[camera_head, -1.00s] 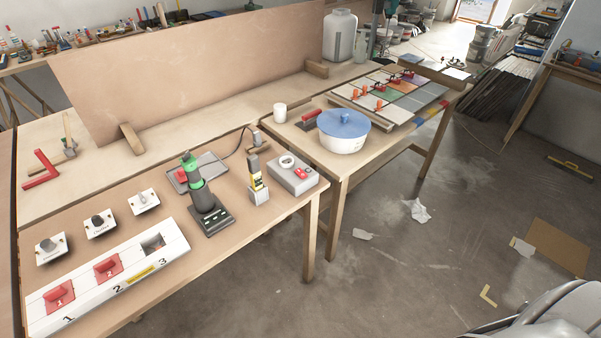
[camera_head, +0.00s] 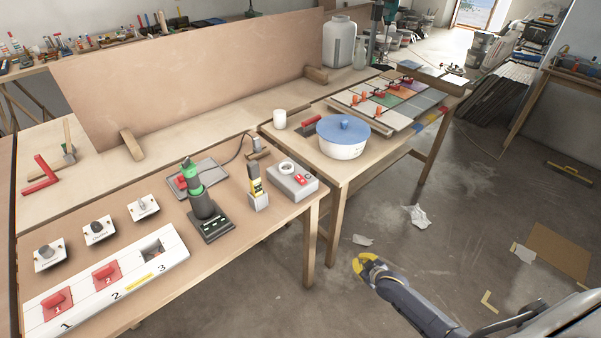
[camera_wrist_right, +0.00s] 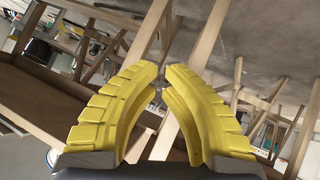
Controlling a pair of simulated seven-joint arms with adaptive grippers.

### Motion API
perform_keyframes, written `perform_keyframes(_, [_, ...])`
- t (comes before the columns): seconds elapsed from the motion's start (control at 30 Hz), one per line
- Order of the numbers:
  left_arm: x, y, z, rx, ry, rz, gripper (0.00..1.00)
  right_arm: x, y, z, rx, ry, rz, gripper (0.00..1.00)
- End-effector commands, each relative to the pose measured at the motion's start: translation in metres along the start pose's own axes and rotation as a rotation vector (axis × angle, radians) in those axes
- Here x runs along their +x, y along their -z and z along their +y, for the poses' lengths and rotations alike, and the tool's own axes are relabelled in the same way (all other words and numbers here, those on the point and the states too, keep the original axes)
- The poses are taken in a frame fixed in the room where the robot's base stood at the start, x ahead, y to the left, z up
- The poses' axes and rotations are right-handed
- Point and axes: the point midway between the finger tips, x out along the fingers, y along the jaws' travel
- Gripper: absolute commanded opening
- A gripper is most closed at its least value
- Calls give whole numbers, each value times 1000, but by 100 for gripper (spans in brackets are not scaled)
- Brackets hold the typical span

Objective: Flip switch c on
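Three small white plates with knobs lie in a slanted row on the near table: a left plate (camera_head: 49,254), a middle plate (camera_head: 98,230) and a right plate (camera_head: 143,207). Their lettering is too small to read, so I cannot tell which is switch c. My right gripper (camera_head: 368,265), with yellow fingers, is over the floor right of the table, far from the plates. In the right wrist view its fingertips (camera_wrist_right: 161,72) come together with nothing held between them. My left gripper is not in view.
A white panel (camera_head: 178,250) numbered 1 to 3, with red covers at 1 and 2, lies along the near edge.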

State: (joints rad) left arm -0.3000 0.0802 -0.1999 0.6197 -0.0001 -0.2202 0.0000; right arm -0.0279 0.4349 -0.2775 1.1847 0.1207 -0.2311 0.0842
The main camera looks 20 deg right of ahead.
Motion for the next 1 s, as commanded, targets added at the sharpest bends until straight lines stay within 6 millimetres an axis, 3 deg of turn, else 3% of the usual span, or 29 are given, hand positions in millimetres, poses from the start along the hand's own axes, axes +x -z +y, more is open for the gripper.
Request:
perform_keyframes(0.03, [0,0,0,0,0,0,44,-1,38,16,0,-8,61,0])
perform_keyframes(0.2, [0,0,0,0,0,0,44,-22,157,51,21,-3,253,0])
perform_keyframes(0.4, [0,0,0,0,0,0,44,-72,276,64,57,48,457,0])
perform_keyframes(0.5, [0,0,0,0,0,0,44,-101,321,60,79,89,538,0])
perform_keyframes(0.6, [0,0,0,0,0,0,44,-128,354,52,106,134,602,0])
perform_keyframes(0.8, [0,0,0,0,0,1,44,-168,392,31,177,219,681,0])
perform_keyframes(0.9, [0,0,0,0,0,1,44,-179,402,25,220,251,697,0])
perform_keyframes(1.0, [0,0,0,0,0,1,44,-177,400,25,250,261,689,0])
